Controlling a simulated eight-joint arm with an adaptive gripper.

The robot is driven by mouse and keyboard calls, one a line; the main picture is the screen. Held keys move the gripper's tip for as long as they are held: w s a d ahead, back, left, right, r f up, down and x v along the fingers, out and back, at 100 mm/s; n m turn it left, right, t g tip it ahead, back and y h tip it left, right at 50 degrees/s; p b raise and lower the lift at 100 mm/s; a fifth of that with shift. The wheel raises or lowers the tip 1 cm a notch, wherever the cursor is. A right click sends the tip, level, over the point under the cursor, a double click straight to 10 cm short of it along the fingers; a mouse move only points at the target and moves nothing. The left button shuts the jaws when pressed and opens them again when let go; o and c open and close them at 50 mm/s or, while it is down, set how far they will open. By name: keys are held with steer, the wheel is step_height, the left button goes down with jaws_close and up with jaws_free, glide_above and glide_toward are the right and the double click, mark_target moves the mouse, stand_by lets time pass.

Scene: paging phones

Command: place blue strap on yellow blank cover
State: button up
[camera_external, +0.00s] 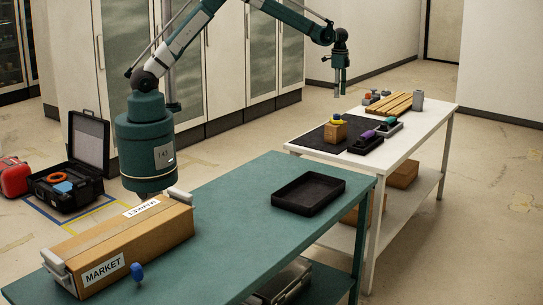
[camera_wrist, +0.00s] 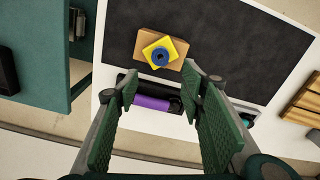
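A yellow square plate (camera_wrist: 151,44), which looks like the yellow blank cover, lies turned on a wooden block (camera_wrist: 140,57). A small blue ring (camera_wrist: 160,57) with a dark centre, probably the blue strap, sits on the yellow plate in the wrist view. In the external view the yellow piece (camera_external: 338,123) shows on top of the block (camera_external: 334,133). My gripper (camera_external: 341,92) hangs above the white table, pointing down. In the wrist view my gripper (camera_wrist: 160,79) is open and empty, its green-padded fingers spread apart on the near side of the block, not touching it.
Wooden slats (camera_external: 388,103) lie farther back. The green table (camera_external: 240,215) is at the front.

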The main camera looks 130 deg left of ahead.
steer(key=w+d+r, duration=0.5)
steer(key=d+r, duration=0.3)
steer(key=d, duration=0.3)
steer(key=d+r+t+y, duration=0.1)
steer(key=d+r, duration=0.4)
steer(key=d, duration=0.6)
steer(key=w+d+r+m+t, duration=0.1)
steer(key=d+r, duration=0.4)
steer(key=d, duration=0.7)
steer(key=d+r+t+y, duration=0.1)
steer(key=d+r, duration=0.4)
steer(key=d, duration=0.6)
steer(key=s+d+r+m+t, duration=0.1)
steer(key=s+d, duration=0.3)
steer(key=d, duration=0.6)
steer(key=s+d+r+t, duration=0.1)
steer(key=s+d, duration=0.4)
steer(key=d, duration=0.6)
steer(key=s+d+f+t+h, duration=0.1)
steer(key=s+d+f, duration=0.2)
steer(key=s+d, duration=0.4)
steer(key=s+d+f+m+t+h, duration=0.1)
steer(key=s+d+f, duration=0.2)
steer(key=s+d, duration=0.4)
steer(key=shift+s+d+f, duration=0.15)
steer(key=shift+d+f, duration=0.05)
steer(key=shift+d, duration=0.3)
